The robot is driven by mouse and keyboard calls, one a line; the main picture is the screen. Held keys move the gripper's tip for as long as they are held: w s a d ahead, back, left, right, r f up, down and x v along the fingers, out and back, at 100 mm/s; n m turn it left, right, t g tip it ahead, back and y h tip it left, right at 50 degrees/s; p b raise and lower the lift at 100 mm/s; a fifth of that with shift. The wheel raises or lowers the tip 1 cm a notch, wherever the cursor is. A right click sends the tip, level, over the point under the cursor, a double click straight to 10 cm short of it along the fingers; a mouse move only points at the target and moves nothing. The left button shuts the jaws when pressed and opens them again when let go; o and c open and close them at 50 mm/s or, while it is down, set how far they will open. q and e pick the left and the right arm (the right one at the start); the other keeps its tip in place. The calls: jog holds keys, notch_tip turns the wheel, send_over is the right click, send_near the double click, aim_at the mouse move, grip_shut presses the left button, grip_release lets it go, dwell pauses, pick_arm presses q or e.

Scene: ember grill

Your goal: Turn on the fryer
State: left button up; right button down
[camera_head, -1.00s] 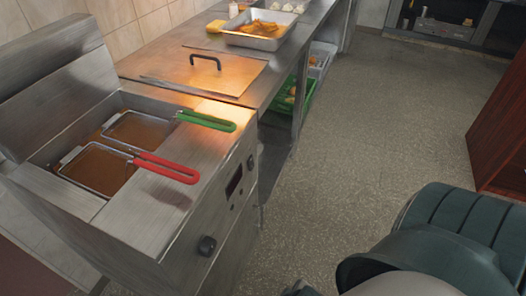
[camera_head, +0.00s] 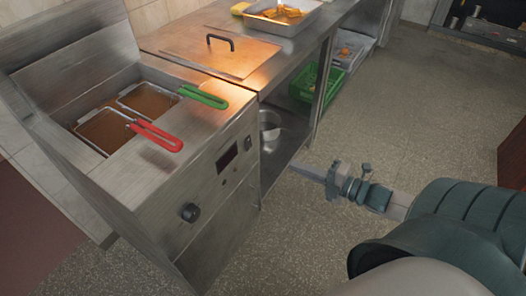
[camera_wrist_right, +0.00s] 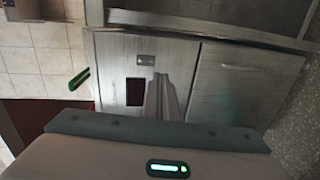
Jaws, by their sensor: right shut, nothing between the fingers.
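The steel fryer (camera_head: 150,200) stands at the left of the head view, with two baskets in brown oil. Its front carries a round black knob (camera_head: 190,212), a dark display (camera_head: 227,157) and a small switch (camera_head: 248,142) near the right edge. In the right wrist view the display (camera_wrist_right: 135,91) and a small switch plate (camera_wrist_right: 146,59) lie close to my fingers. My right gripper (camera_head: 296,168) is shut and empty, in front of the fryer's right side, apart from the switch in the head view. My left gripper is not in view.
The red basket handle (camera_head: 157,136) and green basket handle (camera_head: 203,97) stick out over the fryer top. A steel counter (camera_head: 170,38) adjoins it, with a green crate (camera_head: 318,84) and a metal pot (camera_head: 269,125) below. The floor to the right is open.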

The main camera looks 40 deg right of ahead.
jog(key=r+n, duration=0.1)
jog(key=r, duration=0.1)
jog(key=p, duration=0.1)
send_near(250, 147)
jog(key=shift+y, duration=0.3)
jog(key=x, duration=0.4)
jog(key=shift+w, duration=0.25)
jog(key=shift+w+a+f, duration=0.15)
jog(key=shift+w+a, duration=0.15)
jog(key=shift+w, duration=0.3)
jog(key=shift+w+a+f, duration=0.1)
jog(key=shift+w, duration=0.15)
jog(key=shift+w+f+b, duration=0.1)
jog(key=shift+w+b, duration=0.1)
jog(key=shift+b, duration=0.15)
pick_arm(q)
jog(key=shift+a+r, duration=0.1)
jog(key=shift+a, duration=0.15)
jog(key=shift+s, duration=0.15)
